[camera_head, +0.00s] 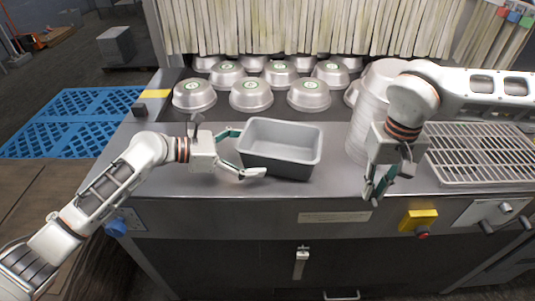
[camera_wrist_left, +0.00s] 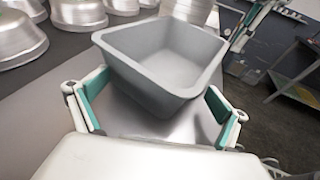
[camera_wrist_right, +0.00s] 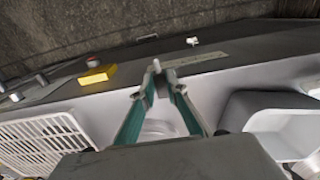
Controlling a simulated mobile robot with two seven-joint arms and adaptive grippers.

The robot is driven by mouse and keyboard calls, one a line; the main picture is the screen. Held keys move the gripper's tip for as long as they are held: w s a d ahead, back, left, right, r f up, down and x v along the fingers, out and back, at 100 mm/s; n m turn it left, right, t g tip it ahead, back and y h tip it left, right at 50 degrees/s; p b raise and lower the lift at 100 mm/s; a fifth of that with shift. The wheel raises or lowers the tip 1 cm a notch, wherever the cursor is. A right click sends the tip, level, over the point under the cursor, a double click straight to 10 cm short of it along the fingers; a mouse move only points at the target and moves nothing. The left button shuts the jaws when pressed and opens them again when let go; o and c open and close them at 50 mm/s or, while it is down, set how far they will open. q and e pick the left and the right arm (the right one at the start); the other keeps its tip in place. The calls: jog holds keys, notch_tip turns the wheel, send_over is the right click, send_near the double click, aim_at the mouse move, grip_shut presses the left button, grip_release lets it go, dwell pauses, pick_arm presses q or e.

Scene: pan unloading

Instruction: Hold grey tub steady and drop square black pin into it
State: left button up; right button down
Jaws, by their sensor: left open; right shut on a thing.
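The grey tub (camera_head: 278,170) stands empty on the steel counter; it also shows in the left wrist view (camera_wrist_left: 165,65) and at the right of the right wrist view (camera_wrist_right: 262,105). My left gripper (camera_head: 250,152) is open at the tub's left end, one finger towards the far side and one at the near side. In the left wrist view its fingers (camera_wrist_left: 155,108) are spread wide with the tub just beyond. My right gripper (camera_head: 375,190) points down, right of the tub, near the counter's front edge. It is shut on a small piece, apparently the square black pin (camera_wrist_right: 157,66), mostly hidden by the fingertips.
Several upturned metal pans (camera_head: 250,95) stand behind the tub under a strip curtain (camera_head: 310,25). A stack of pale pans (camera_head: 362,130) stands between the tub and my right arm. A wire rack (camera_head: 480,155) lies at the right. Counter before the tub is clear.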

aim_at(280, 149)
pick_arm(q)
jog(key=shift+w+d+p, duration=0.15)
jog(key=shift+d+p, duration=0.05)
jog(key=shift+d, duration=0.35)
jog(key=shift+w+d+p, duration=0.15)
jog(key=shift+d, duration=0.4)
pick_arm(e)
jog(key=shift+r, duration=0.8)
pick_arm(q)
jog(key=shift+w+d+f, duration=0.1)
jog(key=shift+d+f, duration=0.1)
jog(key=c, duration=2.3)
jog(key=shift+c, duration=1)
pick_arm(e)
jog(key=shift+a, duration=0.1)
pick_arm(q)
jog(key=shift+c, duration=0.2)
